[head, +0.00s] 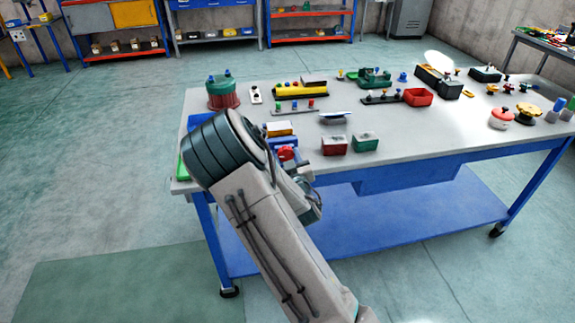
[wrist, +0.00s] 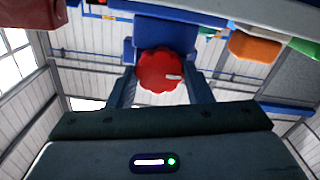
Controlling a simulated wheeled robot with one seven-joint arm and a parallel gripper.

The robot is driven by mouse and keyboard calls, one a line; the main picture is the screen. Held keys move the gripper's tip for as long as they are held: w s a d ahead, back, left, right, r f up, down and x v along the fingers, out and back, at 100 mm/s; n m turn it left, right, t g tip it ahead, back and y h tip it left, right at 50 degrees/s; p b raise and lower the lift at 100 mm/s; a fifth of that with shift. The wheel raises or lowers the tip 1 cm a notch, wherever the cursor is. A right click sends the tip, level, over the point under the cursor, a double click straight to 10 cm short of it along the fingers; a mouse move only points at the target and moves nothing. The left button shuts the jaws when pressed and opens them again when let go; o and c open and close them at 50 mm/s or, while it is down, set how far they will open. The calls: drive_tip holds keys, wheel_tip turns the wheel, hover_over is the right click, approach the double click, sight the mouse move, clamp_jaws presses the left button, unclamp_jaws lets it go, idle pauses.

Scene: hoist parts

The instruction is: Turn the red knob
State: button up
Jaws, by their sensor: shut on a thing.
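The red knob (wrist: 158,68) has a scalloped rim and a white mark pointing to the right in the wrist view. It sits on the face of a blue block (wrist: 165,30). In the head view the knob (head: 287,153) shows near the bench's front edge, partly hidden by my arm. My gripper (wrist: 162,80) has one finger on each side of the knob and is shut on it. In the head view my fingers are mostly hidden behind my own wrist.
The grey-topped bench (head: 400,135) carries many parts. A red box (head: 334,145) and a green box (head: 365,142) stand close to the right of my gripper. A yellow part (head: 300,90) and a red-green drum (head: 222,92) stand farther back. The floor in front is clear.

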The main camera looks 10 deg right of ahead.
drive_tip(key=shift+n, duration=0.6)
drive_tip(key=o, duration=1)
drive_tip(key=s, duration=0.3)
drive_tip(key=s+p, duration=0.1)
drive_tip(key=s, duration=0.2)
drive_tip(key=s+p, duration=0.1)
drive_tip(key=s, duration=0.2)
drive_tip(key=shift+r, duration=0.25)
